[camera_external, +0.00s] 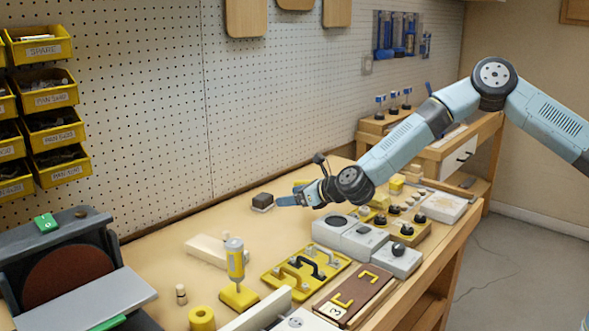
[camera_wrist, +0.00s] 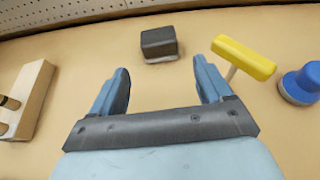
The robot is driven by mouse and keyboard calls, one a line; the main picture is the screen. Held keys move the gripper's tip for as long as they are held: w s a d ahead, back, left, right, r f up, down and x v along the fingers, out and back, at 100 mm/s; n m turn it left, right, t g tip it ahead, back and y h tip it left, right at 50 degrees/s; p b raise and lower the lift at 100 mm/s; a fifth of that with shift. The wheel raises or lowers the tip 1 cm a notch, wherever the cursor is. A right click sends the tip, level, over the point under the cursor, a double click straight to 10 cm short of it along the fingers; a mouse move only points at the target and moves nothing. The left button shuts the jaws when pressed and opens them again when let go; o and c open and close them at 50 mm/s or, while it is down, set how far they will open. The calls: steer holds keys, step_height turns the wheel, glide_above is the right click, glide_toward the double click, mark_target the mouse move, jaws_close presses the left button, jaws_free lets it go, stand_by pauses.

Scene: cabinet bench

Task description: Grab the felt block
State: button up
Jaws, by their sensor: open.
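The felt block looks to be the small dark grey block with a lighter base (camera_external: 262,201) on the bench top near the pegboard. In the wrist view the dark block (camera_wrist: 159,43) lies beyond my fingertips, near the middle of the gap between them. My gripper (camera_wrist: 162,78) is open and empty, with its two blue fingers spread. In the external view my gripper (camera_external: 283,198) reaches leftward just beside the block. Nothing hides the block in the wrist view.
A yellow-handled tool (camera_wrist: 243,58) stands close to my right finger, with a blue round knob (camera_wrist: 300,84) farther right. A wooden piece (camera_wrist: 24,98) lies at the left. The pegboard (camera_external: 150,120) rises behind. Bare bench surrounds the block.

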mark_target(269, 201)
steer(key=x, duration=0.5)
steer(key=shift+w+a+f, duration=0.1)
steer(key=shift+a, duration=0.05)
steer(key=x, duration=0.3)
steer(key=shift+w+a+f, duration=0.1)
steer(key=shift+a+f, duration=0.15)
steer(key=shift+f, duration=0.15)
steer(key=shift+w+a+f, duration=0.2)
steer(key=shift+w+a, duration=0.15)
steer(key=shift+a, duration=0.05)
steer(key=c, duration=0.8)
steer(key=shift+r, duration=0.15)
